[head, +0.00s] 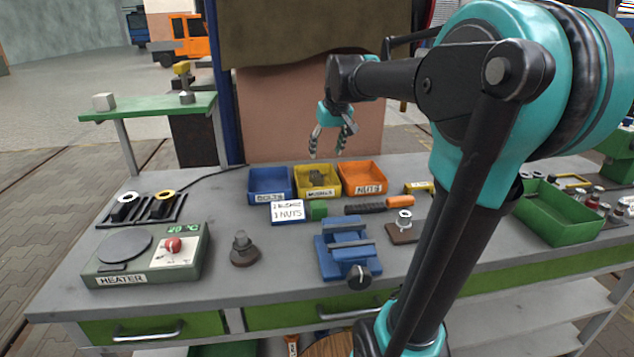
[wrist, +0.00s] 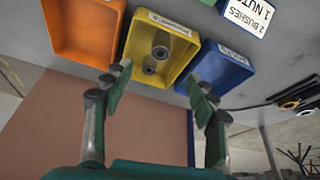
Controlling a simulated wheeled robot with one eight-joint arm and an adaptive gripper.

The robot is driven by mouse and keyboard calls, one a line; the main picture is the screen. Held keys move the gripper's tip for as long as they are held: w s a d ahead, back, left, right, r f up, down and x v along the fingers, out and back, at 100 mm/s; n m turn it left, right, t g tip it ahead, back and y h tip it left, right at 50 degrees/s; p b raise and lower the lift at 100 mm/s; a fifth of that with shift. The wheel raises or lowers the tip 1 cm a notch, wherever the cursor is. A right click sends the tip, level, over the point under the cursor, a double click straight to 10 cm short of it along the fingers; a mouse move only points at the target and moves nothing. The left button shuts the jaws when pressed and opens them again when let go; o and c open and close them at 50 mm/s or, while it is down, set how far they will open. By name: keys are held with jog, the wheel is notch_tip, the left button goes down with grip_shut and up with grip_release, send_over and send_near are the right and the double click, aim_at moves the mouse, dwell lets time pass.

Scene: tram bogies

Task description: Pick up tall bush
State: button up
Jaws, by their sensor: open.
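A yellow bin (head: 330,190) on the bench holds two grey ring-shaped bushes, seen from above in the wrist view: one bush (wrist: 160,52) and a second bush (wrist: 149,67) close beside it. Which is the tall one I cannot tell. The bin's label is partly unreadable. My gripper (head: 327,154) is open and empty, pointing down above and behind the bins. In the wrist view the gripper (wrist: 160,84) has its fingers spread to either side of the yellow bin (wrist: 184,62), with nothing between them.
A blue bin (head: 271,199) and an orange bin (head: 374,190) flank the yellow bin. A green tray (head: 556,225) stands at right.

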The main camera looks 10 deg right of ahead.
aim_at(319, 177)
jog(key=x, duration=1)
jog(key=shift+w+a+f, duration=0.1)
jog(key=shift+w+f, duration=0.05)
jog(key=shift+f, duration=0.15)
jog(key=shift+x, duration=2.55)
jog(key=shift+a, duration=0.15)
jog(key=shift+c, duration=0.3)
jog(key=shift+r, duration=0.1)
grip_shut()
